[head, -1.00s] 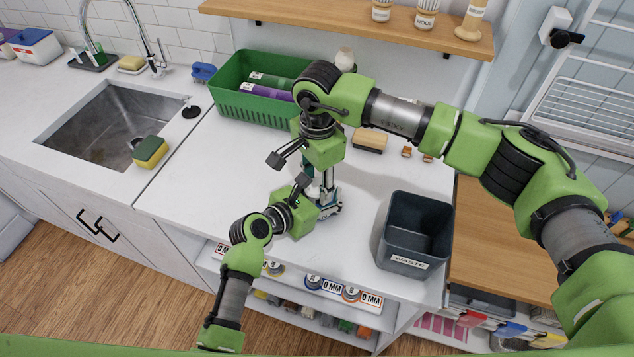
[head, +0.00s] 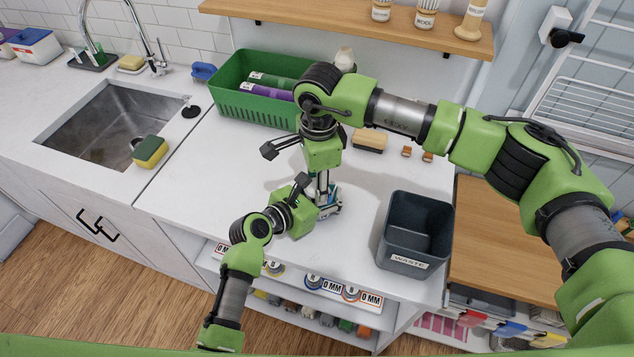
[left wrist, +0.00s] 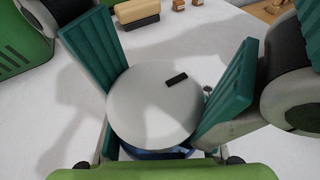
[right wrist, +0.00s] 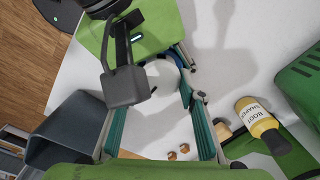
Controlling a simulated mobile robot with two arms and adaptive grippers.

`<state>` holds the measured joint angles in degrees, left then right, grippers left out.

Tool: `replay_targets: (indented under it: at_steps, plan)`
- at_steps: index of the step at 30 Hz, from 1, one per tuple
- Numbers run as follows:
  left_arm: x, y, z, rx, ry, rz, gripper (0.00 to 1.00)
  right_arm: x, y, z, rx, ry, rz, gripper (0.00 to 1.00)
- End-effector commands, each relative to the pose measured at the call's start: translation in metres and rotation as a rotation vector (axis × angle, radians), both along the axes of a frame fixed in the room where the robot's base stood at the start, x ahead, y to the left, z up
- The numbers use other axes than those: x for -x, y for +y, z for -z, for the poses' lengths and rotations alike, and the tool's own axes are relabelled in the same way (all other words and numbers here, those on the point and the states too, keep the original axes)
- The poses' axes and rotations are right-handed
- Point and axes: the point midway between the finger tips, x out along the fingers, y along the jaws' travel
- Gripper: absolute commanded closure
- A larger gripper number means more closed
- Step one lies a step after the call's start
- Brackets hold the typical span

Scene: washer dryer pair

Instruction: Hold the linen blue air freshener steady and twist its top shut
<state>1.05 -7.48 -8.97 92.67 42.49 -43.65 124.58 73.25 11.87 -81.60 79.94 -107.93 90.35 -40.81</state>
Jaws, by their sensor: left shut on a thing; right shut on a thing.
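The air freshener stands upright on the white counter, mostly hidden by my grippers in the head view. In the left wrist view its round white top (left wrist: 140,112) shows a small dark mark, with blue body (left wrist: 155,154) below. My left gripper (head: 316,197) comes in low from the left and is shut on the air freshener. My right gripper (head: 324,182) points down from above and is shut on its top. In the right wrist view the white top (right wrist: 163,76) sits between the teal finger pads.
A dark waste bin (head: 401,257) stands close on the right. A green basket (head: 248,106) with bottles is behind, beside a brush (head: 369,139) and small wooden pieces. The sink (head: 110,128) is at left, a wooden shelf (head: 330,22) above. The counter's left middle is clear.

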Motion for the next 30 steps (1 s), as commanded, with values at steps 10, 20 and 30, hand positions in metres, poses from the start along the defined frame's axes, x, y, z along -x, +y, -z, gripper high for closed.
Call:
replay_targets:
  at_steps: [10, 20, 30]
  plan:
    - [0.0003, -0.0006, -0.0001, 0.000, 0.000, 0.001, 0.92, -0.0009, -0.0002, -0.0003, -0.001, -0.002, 0.000, 0.47]
    - [0.0000, -0.0004, -0.0003, 0.001, 0.000, 0.001, 0.92, -0.0002, 0.0001, -0.0001, 0.000, 0.000, -0.001, 0.47]
    - [-0.0001, -0.0002, -0.0005, 0.001, -0.001, 0.000, 0.92, -0.0003, 0.0004, 0.0001, 0.006, 0.007, -0.158, 0.47]
